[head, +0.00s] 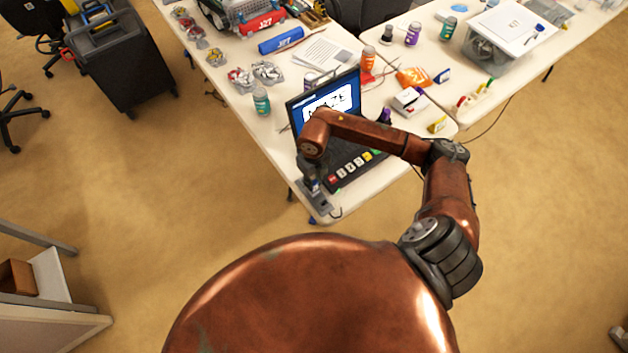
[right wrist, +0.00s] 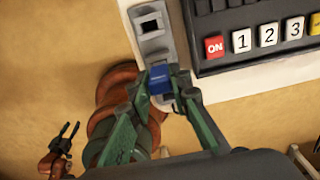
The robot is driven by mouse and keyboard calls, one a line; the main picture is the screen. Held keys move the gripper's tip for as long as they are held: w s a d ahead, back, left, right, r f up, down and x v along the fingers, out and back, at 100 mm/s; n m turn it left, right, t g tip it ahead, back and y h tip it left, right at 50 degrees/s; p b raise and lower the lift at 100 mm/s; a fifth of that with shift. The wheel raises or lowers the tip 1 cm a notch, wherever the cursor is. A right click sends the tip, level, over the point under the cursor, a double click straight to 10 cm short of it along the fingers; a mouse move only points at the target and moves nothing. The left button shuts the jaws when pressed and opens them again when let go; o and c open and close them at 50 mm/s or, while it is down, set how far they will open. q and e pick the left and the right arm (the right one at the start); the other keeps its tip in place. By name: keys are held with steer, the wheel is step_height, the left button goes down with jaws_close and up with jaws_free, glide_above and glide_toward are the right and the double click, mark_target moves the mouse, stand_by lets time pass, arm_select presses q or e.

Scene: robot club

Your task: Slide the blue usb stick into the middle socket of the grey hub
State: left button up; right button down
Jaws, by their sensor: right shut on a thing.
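The grey hub (head: 322,203) lies at the near corner of the table, left of the black keypad. In the right wrist view the hub (right wrist: 146,43) shows a dark socket near its far end and another part-covered recess nearer the gripper. My right gripper (head: 313,185) is above the hub. Its green fingers are shut on the blue usb stick (right wrist: 159,80), which is over the near part of the hub. The stick's lower end is hidden, so I cannot tell whether it touches a socket. My left gripper (right wrist: 65,134) is at the lower left of the right wrist view, empty, its fingers apart.
The black keypad (right wrist: 260,35) with a red ON key stands close right of the hub, below a lit screen (head: 330,98). A green-capped bottle (head: 261,100) stands to the left on the table. The table's edge is right beside the hub, with open floor beyond.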

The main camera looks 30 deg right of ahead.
steer(key=shift+f+b, duration=0.6)
steer(key=shift+f, duration=0.3)
stand_by(0.5)
steer(key=c, duration=1.7)
jaws_free()
steer(key=shift+o, duration=0.6)
steer(key=shift+o, duration=1.4)
steer(key=shift+r, duration=0.1)
steer(key=shift+r+p, duration=2.25)
steer(key=shift+r, duration=1.2)
